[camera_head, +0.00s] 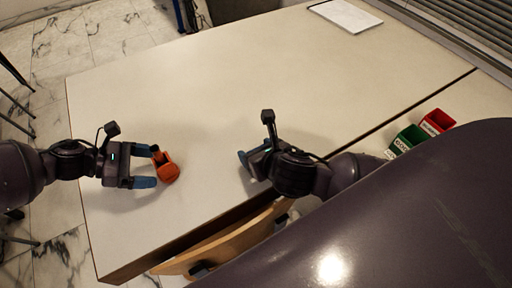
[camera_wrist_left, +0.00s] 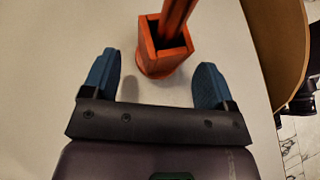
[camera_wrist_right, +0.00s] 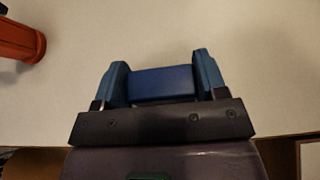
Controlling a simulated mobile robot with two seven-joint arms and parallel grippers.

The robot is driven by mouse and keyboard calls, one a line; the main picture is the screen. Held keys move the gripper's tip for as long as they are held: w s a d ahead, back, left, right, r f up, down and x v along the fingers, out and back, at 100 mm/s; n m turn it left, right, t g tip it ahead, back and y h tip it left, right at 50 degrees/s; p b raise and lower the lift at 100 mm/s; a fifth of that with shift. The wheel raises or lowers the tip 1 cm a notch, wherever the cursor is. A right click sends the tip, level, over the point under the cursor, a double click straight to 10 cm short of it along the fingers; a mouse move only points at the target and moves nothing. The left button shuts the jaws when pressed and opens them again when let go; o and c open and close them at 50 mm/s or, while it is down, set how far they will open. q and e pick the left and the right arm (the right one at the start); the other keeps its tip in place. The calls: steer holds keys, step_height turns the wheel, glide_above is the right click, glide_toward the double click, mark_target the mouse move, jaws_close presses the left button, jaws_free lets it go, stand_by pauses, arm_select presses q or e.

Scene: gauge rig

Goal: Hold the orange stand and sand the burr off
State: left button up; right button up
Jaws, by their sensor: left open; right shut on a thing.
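The orange stand (camera_head: 168,172) is on the table near its left part. In the left wrist view the stand (camera_wrist_left: 160,62) is a square block on a round base, with an orange bar rising out of its top. My left gripper (camera_head: 149,168) is open, its blue fingers reaching toward the stand. In the left wrist view the stand lies just beyond the fingertips, roughly centred. My right gripper (camera_head: 245,160) is to the right of the stand, shut on a blue block (camera_wrist_right: 162,84). The right wrist view shows the stand (camera_wrist_right: 18,40) at its left edge. I cannot make out a burr.
A green bin (camera_head: 407,139) and a red bin (camera_head: 437,121) with labels stand at the right. A white flat sheet (camera_head: 345,15) lies at the far edge. The middle of the table (camera_head: 240,80) is clear.

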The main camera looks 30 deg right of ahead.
arm_select(q)
steer(key=shift+x, duration=1.65)
arm_select(e)
steer(key=shift+f, duration=0.2)
arm_select(q)
steer(key=shift+c, duration=0.3)
steer(key=c, duration=0.6)
arm_select(e)
steer(key=w+a+r+n+y, duration=0.4)
steer(key=w+a+r, duration=0.2)
steer(key=a, duration=0.4)
step_height(320, 180, up, 9)
steer(key=n+g+y, duration=0.1)
steer(key=n+y, duration=0.4)
glide_above(153, 147)
steer(key=shift+s+r, duration=0.1)
steer(key=shift+a+f+y, duration=0.1)
steer(key=shift+f+y, duration=0.2)
steer(key=shift+f, duration=1.55)
steer(key=shift+f, duration=0.65)
